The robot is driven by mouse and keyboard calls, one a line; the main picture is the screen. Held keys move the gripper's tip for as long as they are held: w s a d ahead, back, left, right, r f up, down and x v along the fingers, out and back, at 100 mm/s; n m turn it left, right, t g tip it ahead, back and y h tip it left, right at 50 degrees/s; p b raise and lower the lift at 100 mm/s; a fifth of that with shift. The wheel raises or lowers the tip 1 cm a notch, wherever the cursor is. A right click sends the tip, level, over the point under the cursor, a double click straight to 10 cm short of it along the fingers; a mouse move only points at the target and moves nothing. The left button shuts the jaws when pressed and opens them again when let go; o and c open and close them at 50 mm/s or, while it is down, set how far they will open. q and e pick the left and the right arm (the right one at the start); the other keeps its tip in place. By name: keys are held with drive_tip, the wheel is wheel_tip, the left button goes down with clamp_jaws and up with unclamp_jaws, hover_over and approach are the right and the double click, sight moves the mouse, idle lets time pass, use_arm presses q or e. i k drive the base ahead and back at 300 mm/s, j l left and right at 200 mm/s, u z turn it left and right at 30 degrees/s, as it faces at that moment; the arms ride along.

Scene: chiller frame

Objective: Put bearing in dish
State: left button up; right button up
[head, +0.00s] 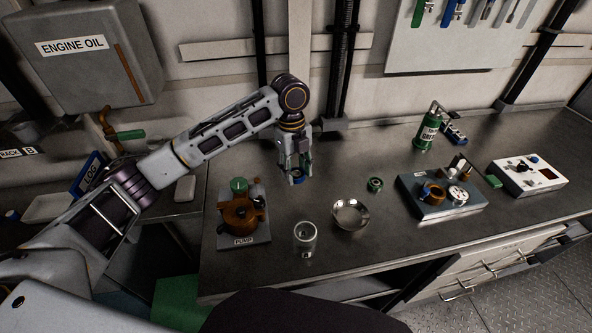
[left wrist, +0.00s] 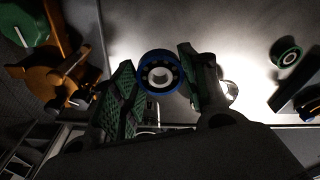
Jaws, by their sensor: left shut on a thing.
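A bearing with a blue outer ring (head: 298,180) is between the fingertips of my left gripper (head: 297,170), which is shut on it. The left wrist view shows the blue bearing (left wrist: 158,73) face-on, with a pale inner ring, between the two green-padded fingers. The gripper points down and holds it above the bench, behind and left of the dish. The dish (head: 350,217) is a shallow shiny metal bowl that looks empty. A second, green-ringed bearing (head: 375,184) lies on the bench behind and right of the dish; it also shows in the left wrist view (left wrist: 287,57). My right gripper is not in view.
A brown pump on a plate (head: 240,215) stands left of the dish. A clear glass jar (head: 305,238) stands at the front, between them. A tray with brown and white parts (head: 440,195), a green can (head: 427,132) and a white control box (head: 528,178) are to the right.

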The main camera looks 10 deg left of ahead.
sight(350, 216)
drive_tip(key=k+l, duration=0.25)
drive_tip(key=l, duration=0.15)
drive_tip(key=k+l, duration=0.25)
drive_tip(key=l, duration=0.15)
drive_tip(key=k+l, duration=0.55)
drive_tip(key=l, duration=0.25)
